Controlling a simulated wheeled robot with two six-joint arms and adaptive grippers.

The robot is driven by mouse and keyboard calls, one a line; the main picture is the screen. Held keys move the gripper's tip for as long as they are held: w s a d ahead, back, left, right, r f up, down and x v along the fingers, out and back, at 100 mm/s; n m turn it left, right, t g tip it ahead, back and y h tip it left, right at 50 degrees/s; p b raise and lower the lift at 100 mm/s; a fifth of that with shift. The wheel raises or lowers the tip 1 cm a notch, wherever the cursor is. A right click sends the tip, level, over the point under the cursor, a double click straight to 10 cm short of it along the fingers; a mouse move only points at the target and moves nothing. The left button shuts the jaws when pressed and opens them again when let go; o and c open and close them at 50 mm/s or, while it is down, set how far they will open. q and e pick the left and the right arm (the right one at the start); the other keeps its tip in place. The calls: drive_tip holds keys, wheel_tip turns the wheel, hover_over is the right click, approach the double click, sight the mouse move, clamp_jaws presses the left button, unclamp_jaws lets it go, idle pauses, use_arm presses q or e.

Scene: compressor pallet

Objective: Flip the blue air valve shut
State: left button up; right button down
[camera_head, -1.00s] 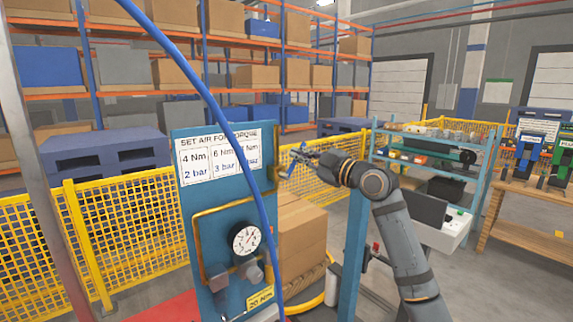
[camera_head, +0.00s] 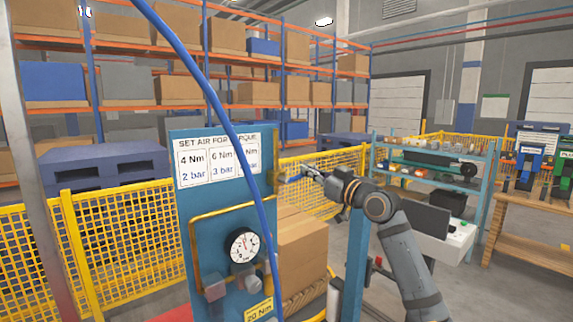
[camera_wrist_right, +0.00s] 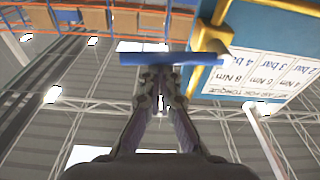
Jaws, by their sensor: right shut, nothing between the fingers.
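The blue air valve shows as a blue lever (camera_head: 290,179) at the right edge of the blue panel (camera_head: 185,225). In the wrist view the lever (camera_wrist_right: 170,58) lies crosswise, with its right end by the brass pipe (camera_wrist_right: 207,35). My right gripper (camera_head: 308,172) is at the lever, just right of the panel. In the wrist view its fingertips (camera_wrist_right: 159,72) are together and empty, right at the lever's middle; I cannot tell whether they touch it. My left gripper is not in view.
A pressure gauge (camera_head: 243,246) and a torque sign (camera_head: 217,160) are on the panel. A blue hose (camera_head: 222,115) arcs in front of it. Cardboard boxes (camera_head: 303,245) stand behind to the right. A yellow fence (camera_head: 125,245) runs behind.

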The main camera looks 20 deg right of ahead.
drive_tip(key=shift+d+f, duration=0.1)
drive_tip(key=shift+f, duration=0.3)
idle(0.3)
wheel_tip(320, 180, up, 5)
drive_tip(key=p, duration=0.4)
drive_tip(key=f+b+v, duration=0.1)
drive_tip(key=b+v, duration=0.6)
drive_tip(key=v, duration=0.2)
drive_tip(key=shift+b, duration=0.4)
drive_tip(key=shift+s+f, duration=0.1)
